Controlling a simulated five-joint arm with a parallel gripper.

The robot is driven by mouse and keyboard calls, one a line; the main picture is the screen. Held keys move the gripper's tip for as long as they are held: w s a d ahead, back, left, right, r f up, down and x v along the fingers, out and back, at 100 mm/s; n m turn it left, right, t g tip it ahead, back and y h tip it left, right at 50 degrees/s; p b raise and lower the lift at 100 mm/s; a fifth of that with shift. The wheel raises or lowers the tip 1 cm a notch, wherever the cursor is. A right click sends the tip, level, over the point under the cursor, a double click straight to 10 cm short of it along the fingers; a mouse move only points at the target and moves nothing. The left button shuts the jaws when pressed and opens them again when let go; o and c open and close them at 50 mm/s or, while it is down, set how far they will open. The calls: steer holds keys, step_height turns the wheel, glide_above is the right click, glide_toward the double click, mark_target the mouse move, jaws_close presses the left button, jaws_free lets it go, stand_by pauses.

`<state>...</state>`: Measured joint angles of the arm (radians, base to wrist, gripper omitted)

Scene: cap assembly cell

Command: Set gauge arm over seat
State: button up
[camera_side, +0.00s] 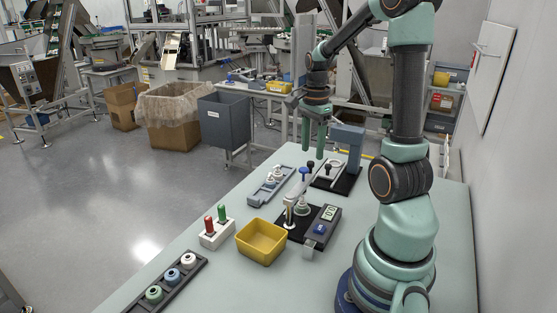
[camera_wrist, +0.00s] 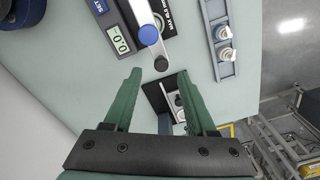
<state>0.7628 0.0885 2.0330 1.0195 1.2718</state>
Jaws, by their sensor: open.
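The gauge arm (camera_side: 297,187) is a pale bar on a post above a black base plate (camera_side: 285,233). It points away past the plate's far edge. Its blue knob (camera_wrist: 148,35) and black end knob (camera_wrist: 161,63) show in the wrist view. A pale round piece (camera_side: 302,208), apparently at the seat, stands beside the post, with the bar off to one side of it. In the wrist view the seat area is partly cut off. My gripper (camera_side: 313,152) is open and empty above the bar's far end. In the wrist view the end knob appears between and just ahead of my fingertips (camera_wrist: 159,74).
The grey gauge box with a display (camera_side: 327,213) sits right of the arm. A grey rail with pale fittings (camera_wrist: 220,48) lies left of it. A black-based fixture (camera_side: 348,181) stands behind. A yellow bin (camera_side: 262,242), peg block (camera_side: 216,234) and cap tray (camera_side: 170,283) are nearer.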

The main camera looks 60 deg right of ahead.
step_height(320, 180, up, 9)
stand_by(0.3)
steer(key=w+a+n+t, duration=0.2)
steer(key=a+n+t, duration=0.3)
steer(key=a+n, duration=1.8)
steer(key=shift+w+a+f+t, duration=0.3)
steer(key=shift+w+a+f, duration=0.1)
steer(key=shift+a, duration=0.45)
